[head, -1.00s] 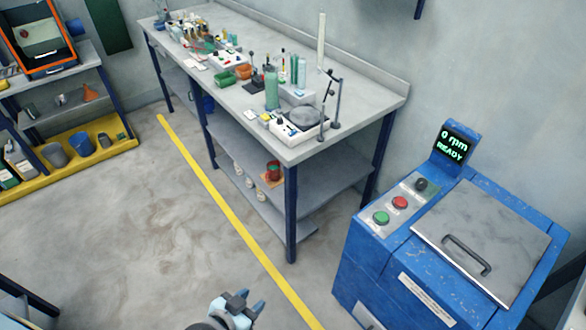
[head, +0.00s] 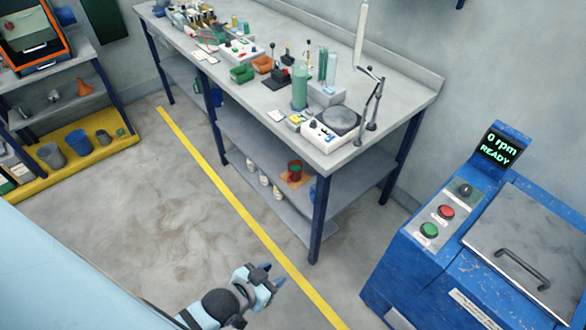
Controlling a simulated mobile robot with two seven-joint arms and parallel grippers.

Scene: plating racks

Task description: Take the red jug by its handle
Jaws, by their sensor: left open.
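My left gripper (head: 275,280) is open and empty, low in the head view near the yellow floor line. It is below the shelf in the picture and well apart from the jug. My right gripper does not show.
White bottles (head: 264,178) stand just left of the jug. The bench top (head: 344,155) above and a dark blue bench leg (head: 319,215) at the front right bound the shelf. A blue machine (head: 420,275) stands at the right. The floor (head: 170,190) at the left is clear.

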